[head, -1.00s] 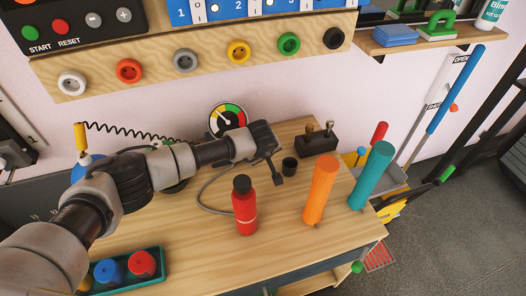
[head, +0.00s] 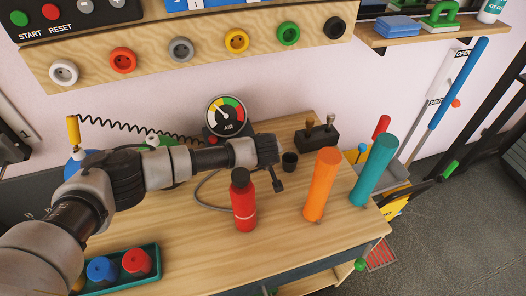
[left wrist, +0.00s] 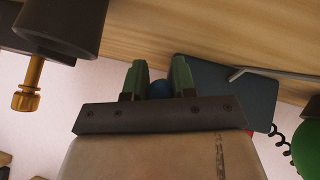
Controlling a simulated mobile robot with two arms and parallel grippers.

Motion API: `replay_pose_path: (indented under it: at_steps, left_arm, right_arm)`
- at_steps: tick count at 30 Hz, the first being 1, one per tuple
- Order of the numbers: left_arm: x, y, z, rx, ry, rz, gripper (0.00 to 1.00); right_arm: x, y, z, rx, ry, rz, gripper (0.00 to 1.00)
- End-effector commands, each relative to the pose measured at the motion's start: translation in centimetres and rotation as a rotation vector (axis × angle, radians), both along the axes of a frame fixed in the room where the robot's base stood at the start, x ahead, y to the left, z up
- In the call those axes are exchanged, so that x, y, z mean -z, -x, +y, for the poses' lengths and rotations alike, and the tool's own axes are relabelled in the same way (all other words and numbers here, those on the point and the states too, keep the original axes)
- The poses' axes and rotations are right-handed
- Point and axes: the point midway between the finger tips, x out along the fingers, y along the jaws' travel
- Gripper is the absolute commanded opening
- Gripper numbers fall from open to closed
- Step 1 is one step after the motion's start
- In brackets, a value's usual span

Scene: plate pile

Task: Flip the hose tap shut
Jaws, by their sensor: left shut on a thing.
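My left gripper (head: 277,184) comes in over the workbench behind the red bottle (head: 244,200), in front of the air gauge (head: 227,116). In the left wrist view its green fingers (left wrist: 160,85) are shut on a small rounded blue thing (left wrist: 160,90). I cannot tell whether this is the hose tap's handle; in the head view it does not show. A grey hose (head: 200,192) curves over the bench near the bottle. At right, a long blue lever (head: 459,82) stands by a wall plate marked OPEN and SHUT. My right gripper is not in view.
A black cup (head: 289,161) and a black box with brass-coloured levers (head: 317,138) stand close to the gripper. Orange (head: 321,185) and teal (head: 375,170) cylinders stand to the right. A green tray (head: 118,275) is at front left. The bench front is mostly clear.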

Motion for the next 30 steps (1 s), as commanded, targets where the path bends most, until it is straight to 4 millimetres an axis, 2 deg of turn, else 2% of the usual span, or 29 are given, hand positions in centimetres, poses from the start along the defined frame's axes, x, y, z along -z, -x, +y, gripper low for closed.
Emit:
replay_pose_path:
  at_steps: [3,4,8,23,30]
  left_arm:
    - [0.0,0.0,0.0,-0.001,-0.001,0.0,0.0]
    - [0.0,0.0,0.0,-0.001,-0.001,0.0,0.31]
    - [0.0,0.0,0.0,-0.001,-0.001,0.0,0.51]
    - [-0.1,0.0,0.0,-0.001,0.001,0.004,0.52]
    - [-1.4,-0.2,0.1,-0.004,0.048,0.114,0.52]
  right_arm:
    - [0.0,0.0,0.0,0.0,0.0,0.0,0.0]
    - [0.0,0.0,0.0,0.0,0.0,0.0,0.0]
    - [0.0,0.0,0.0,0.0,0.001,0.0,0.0]
    - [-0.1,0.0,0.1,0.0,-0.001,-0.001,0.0]
    - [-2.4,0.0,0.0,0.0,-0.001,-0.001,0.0]
